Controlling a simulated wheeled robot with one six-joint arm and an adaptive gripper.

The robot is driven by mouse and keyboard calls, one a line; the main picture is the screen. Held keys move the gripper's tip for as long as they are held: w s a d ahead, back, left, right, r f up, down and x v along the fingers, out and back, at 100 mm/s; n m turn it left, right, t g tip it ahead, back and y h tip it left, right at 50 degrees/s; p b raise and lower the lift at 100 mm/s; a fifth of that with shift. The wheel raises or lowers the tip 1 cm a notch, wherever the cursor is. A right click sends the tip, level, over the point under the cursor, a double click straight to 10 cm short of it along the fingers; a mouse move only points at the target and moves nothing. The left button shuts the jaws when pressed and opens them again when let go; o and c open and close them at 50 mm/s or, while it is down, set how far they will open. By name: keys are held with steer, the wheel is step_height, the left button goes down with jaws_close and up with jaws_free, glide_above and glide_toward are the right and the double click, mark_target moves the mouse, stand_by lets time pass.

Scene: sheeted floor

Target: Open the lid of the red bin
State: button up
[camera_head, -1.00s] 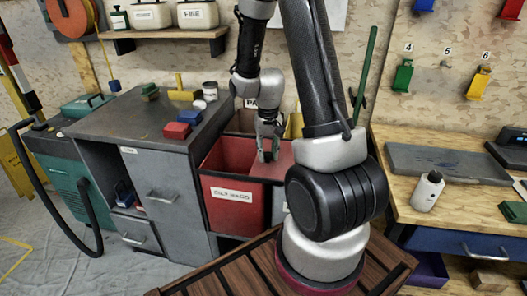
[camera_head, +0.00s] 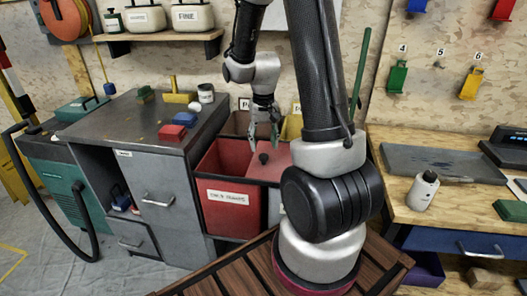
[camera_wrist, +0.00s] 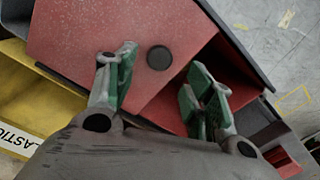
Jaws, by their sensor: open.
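The red bin (camera_head: 228,212), with a white label on its front, stands beside the grey cabinet. Its red lid (camera_head: 279,167) lies to the right, and the bin's left part is uncovered, showing the red inside. A round black knob (camera_head: 263,158) sits on the lid. My gripper (camera_head: 263,143) is open and empty just above the knob, pointing down. In the wrist view the lid (camera_wrist: 100,30) fills the upper left and the knob (camera_wrist: 158,57) shows beyond and between the spread green-padded fingers (camera_wrist: 157,88), apart from them. A dark opening lies right of the lid.
The grey cabinet (camera_head: 165,192) stands close on the bin's left, with small red and blue blocks on top. A yellow bin (camera_wrist: 38,85) adjoins the lid's side in the wrist view. A wooden workbench (camera_head: 440,222) is at right. A slatted wooden surface (camera_head: 235,275) lies in front.

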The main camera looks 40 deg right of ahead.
step_height(320, 180, up, 7)
stand_by(0.7)
steer(key=s+a+r+n+t, duration=0.2)
steer(key=s+a+r, duration=0.1)
steer(key=s+r, duration=0.4)
steer(key=s+a+r+n+t, duration=0.2)
steer(key=s+r, duration=0.5)
steer(key=s, duration=0.4)
steer(key=shift+a+r+n, duration=0.3)
steer(key=shift+a, duration=0.5)
